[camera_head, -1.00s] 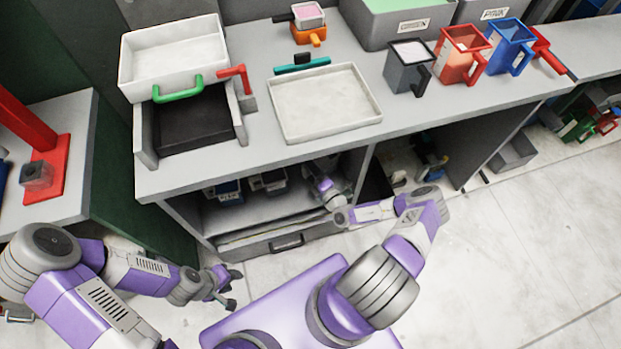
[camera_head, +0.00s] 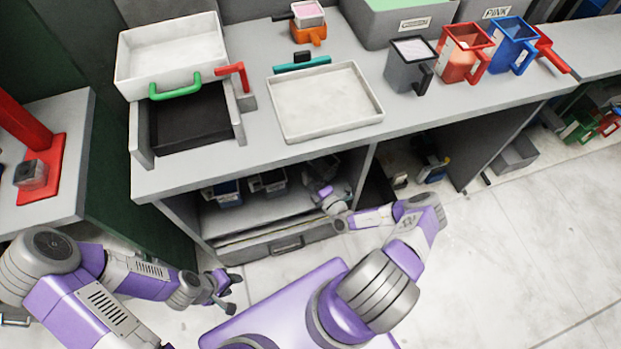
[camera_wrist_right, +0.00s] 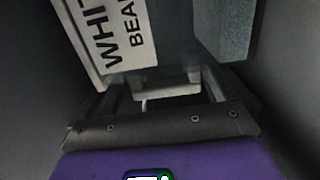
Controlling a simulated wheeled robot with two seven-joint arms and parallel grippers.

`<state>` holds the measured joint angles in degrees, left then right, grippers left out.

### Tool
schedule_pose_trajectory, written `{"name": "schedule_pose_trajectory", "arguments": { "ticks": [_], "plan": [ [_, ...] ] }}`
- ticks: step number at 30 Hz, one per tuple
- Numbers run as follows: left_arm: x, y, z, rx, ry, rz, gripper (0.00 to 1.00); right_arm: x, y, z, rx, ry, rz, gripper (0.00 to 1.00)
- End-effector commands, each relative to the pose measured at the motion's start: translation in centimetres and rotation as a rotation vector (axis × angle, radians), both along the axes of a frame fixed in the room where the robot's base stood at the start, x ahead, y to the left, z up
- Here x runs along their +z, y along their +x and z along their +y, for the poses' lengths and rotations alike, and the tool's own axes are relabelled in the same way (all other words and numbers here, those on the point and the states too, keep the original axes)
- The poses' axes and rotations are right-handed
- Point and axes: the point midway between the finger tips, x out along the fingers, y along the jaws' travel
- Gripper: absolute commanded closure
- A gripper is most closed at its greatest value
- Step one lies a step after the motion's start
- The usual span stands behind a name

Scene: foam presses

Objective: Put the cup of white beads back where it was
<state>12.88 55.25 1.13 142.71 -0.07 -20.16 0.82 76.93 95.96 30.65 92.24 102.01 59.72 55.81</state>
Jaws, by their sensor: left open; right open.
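A container with a white label reading "WHI…" and "BEA…" (camera_wrist_right: 122,38) fills the upper left of the right wrist view, very close. My right gripper (camera_wrist_right: 165,92) is open below it, with a pale bar-like part (camera_wrist_right: 165,86) between the fingers; I cannot tell whether they touch it. In the head view my right arm reaches under the counter into the shelf, and its fingertips are hard to make out there. Labelled dark cups (camera_head: 268,181) stand on that shelf to the left. My left gripper (camera_head: 226,291) is open and empty in front of the cabinet.
A grey cup with whitish contents (camera_head: 410,66), a red cup (camera_head: 463,55) and a blue cup (camera_head: 511,48) stand on the counter. A shallow white tray (camera_head: 325,108) lies left of them. A grey block (camera_wrist_right: 225,28) and dark walls flank my right gripper closely.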

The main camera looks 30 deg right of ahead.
Motion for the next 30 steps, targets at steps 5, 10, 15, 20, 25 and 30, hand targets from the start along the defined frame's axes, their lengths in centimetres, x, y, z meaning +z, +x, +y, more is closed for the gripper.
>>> {"name": "schedule_pose_trajectory", "arguments": {
  "ticks": [5, 10, 15, 20, 25, 30],
  "plan": [
    [1.2, 0.0, 0.0, 0.000, 0.000, 0.000, 0.57, 0.1, -3.1, -0.3, -0.004, 0.002, 0.004, 0.00],
    [2.3, 0.0, 0.0, 0.000, 0.000, 0.000, 0.57, 0.2, -6.9, -0.6, -0.003, 0.002, 0.005, 0.00],
    [3.0, 0.0, 0.0, 0.000, 0.000, 0.000, 0.57, 0.1, -10.0, -0.8, -0.003, 0.002, 0.003, 0.00],
    [3.2, 0.0, 0.0, 0.000, 0.000, 0.000, 0.57, 0.0, -11.5, -0.9, -0.001, 0.002, 0.002, 0.00],
    [3.2, 0.0, 0.0, 0.000, 0.000, 0.000, 0.57, 0.0, -12.0, -0.8, 0.000, 0.002, 0.001, 0.00],
    [3.2, 0.0, 0.0, 0.000, 0.000, 0.000, 0.57, -0.1, -12.0, -0.8, 0.000, 0.002, 0.001, 0.00]
  ]
}}
